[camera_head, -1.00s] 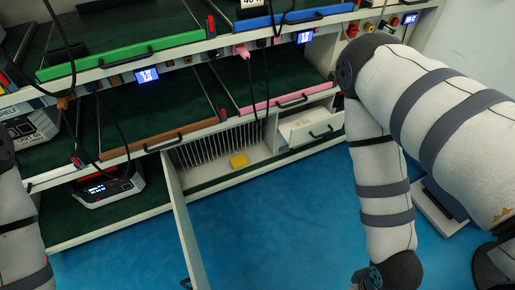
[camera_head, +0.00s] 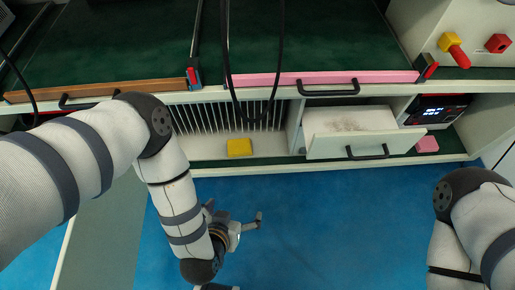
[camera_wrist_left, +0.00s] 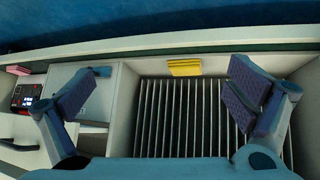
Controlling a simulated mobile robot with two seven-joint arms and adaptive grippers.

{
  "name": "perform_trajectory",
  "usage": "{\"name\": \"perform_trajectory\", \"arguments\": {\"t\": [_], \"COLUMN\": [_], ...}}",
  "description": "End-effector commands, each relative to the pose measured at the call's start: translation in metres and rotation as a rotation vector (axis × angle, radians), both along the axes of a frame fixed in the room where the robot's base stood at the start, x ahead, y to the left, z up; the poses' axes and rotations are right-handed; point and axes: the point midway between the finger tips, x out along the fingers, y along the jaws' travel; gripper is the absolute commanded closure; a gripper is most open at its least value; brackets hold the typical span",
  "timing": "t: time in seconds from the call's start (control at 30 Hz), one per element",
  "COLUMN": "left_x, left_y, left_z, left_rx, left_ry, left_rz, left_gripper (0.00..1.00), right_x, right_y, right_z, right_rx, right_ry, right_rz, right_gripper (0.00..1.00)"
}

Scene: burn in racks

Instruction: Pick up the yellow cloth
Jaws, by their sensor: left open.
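The yellow cloth (camera_head: 239,147) is a small flat-looking block. It lies on the floor of a low white compartment (camera_head: 200,148), in front of a row of upright slats. My left gripper (camera_head: 234,213) is open and empty. It is over the blue floor in front of the compartment, below the cloth in the head view and apart from it. In the left wrist view the cloth (camera_wrist_left: 185,67) shows beyond and between the spread fingers of my left gripper (camera_wrist_left: 162,90), nearer the right finger. My right gripper is out of view; only part of the right arm shows.
A white drawer (camera_head: 350,133) stands pulled out right of the compartment. A pink block (camera_head: 427,144) and a device with a lit display (camera_head: 437,109) are farther right. Black cables (camera_head: 283,60) hang before the slats. An open door panel (camera_head: 105,235) stands at the left.

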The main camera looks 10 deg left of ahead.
Motion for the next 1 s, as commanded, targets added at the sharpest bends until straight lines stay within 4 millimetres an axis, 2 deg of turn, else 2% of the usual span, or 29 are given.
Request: {"name": "perform_trajectory", "arguments": {"t": [0.03,0.1,0.17,0.23,0.4,0.6,0.77,1.0], "left_x": [0.026,0.068,0.095,0.117,0.144,0.185,0.203,0.24], "left_y": [-0.003,-0.002,0.003,0.009,0.018,0.031,0.037,0.053], "left_z": [-0.053,-0.073,-0.082,-0.085,-0.081,-0.092,-0.097,-0.11], "left_rx": [0.017,0.054,0.09,0.125,0.164,0.163,0.163,0.162], "left_ry": [-0.087,-0.239,-0.345,-0.434,-0.525,-0.527,-0.526,-0.527], "left_rz": [0.046,0.115,0.171,0.225,0.281,0.28,0.28,0.28], "left_gripper": [0.01,0.01,0.01,0.01,0.01,0.01,0.01,0.01], "right_x": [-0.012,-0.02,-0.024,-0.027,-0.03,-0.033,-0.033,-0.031], "right_y": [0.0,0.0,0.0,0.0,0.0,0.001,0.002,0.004], "right_z": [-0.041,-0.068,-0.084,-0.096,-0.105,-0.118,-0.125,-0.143], "right_rx": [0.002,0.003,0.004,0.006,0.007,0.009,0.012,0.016], "right_ry": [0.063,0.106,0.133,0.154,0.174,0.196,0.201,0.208], "right_rz": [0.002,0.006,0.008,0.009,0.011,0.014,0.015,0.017], "right_gripper": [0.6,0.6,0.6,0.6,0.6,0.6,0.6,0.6]}}
